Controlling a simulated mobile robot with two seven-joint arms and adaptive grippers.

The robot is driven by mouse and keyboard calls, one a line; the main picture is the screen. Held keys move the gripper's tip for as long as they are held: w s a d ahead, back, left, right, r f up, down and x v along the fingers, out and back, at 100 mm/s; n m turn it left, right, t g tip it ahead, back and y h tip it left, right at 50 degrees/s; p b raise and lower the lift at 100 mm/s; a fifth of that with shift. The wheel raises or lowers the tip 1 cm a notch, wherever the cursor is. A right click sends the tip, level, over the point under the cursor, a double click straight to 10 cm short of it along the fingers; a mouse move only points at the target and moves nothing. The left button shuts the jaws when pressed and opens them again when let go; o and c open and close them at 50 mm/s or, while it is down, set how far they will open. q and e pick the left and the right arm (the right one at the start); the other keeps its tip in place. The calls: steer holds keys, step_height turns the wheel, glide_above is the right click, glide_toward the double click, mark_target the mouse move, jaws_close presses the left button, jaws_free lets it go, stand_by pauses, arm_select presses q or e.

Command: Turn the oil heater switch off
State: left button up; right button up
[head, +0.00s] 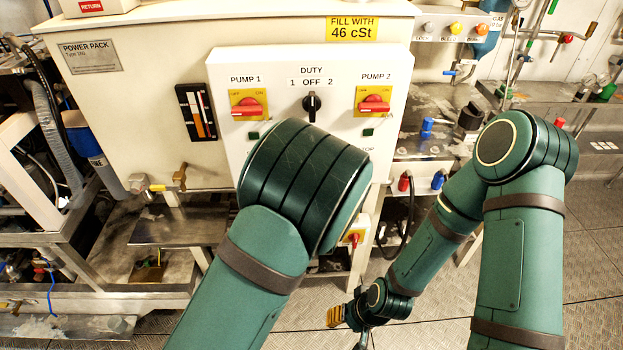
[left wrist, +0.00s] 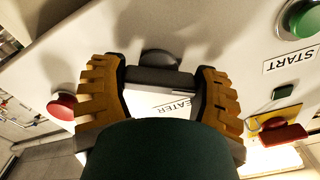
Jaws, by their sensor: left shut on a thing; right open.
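The oil heater switch (left wrist: 160,58) shows as a dark knob on the pale panel in the left wrist view, with a partly hidden label ending in "EATER" beside it. My left gripper (left wrist: 160,85) is at the panel with its two orange fingers on either side of the knob's dark handle, shut on it. The fingers cover part of the knob, so its exact setting is hard to read. In the head view my left arm hides this switch and the left gripper. My right gripper (head: 348,316) hangs low over the floor, open and away from the panel.
The power pack's panel also carries the pump 1 switch (head: 249,107), duty knob (head: 312,104) and pump 2 switch (head: 373,104). Close to the left gripper are a red button (left wrist: 62,105), green start button (left wrist: 303,18) and red-yellow switch (left wrist: 277,132). Floor is clear at right.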

arm_select(q)
steer(key=n+b, duration=0.1)
steer(key=n, duration=0.1)
steer(key=shift+f+n, duration=0.15)
steer(key=shift+n, duration=2.05)
steer(key=o, duration=1.2)
steer(key=s, duration=1.2)
